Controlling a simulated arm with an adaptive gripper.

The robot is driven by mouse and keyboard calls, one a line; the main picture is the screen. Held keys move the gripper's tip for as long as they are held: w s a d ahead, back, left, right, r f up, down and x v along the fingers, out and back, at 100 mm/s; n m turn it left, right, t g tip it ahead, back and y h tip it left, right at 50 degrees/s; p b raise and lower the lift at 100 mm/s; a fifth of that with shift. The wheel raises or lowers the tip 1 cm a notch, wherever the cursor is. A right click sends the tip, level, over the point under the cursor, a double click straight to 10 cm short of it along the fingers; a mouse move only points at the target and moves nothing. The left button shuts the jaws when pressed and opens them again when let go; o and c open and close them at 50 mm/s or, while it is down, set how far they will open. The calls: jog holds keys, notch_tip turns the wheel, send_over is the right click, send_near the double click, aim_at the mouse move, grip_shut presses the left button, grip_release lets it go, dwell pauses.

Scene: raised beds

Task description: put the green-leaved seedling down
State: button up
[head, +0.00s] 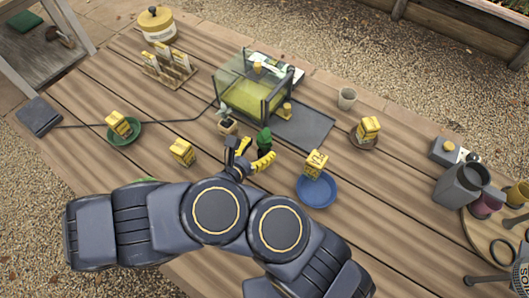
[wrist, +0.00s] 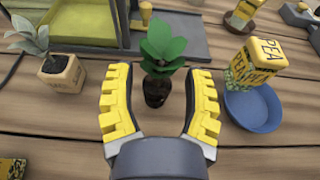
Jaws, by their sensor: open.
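The green-leaved seedling (head: 264,137) stands upright in a small dark pot on the wooden table, just beyond my gripper. In the wrist view the seedling (wrist: 162,45) and its dark, glossy pot (wrist: 157,93) show between the yellow fingers. My gripper (head: 258,148) is open. In the wrist view the gripper (wrist: 160,72) has a visible gap between each finger and the pot. The pot's base appears to rest on the planks. My fingers partly hide the pot in the head view.
A grey-leaved seedling in a tan cube pot (wrist: 62,75) stands to the left. A blue saucer (head: 316,192) with a yellow block (head: 315,162) is to the right. A glass-walled case (head: 250,90) and dark tray (head: 303,130) lie behind. Bare planks show between them.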

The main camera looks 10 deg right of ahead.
jog(key=shift+x, duration=1.35)
grip_shut()
jog(key=shift+r, duration=0.1)
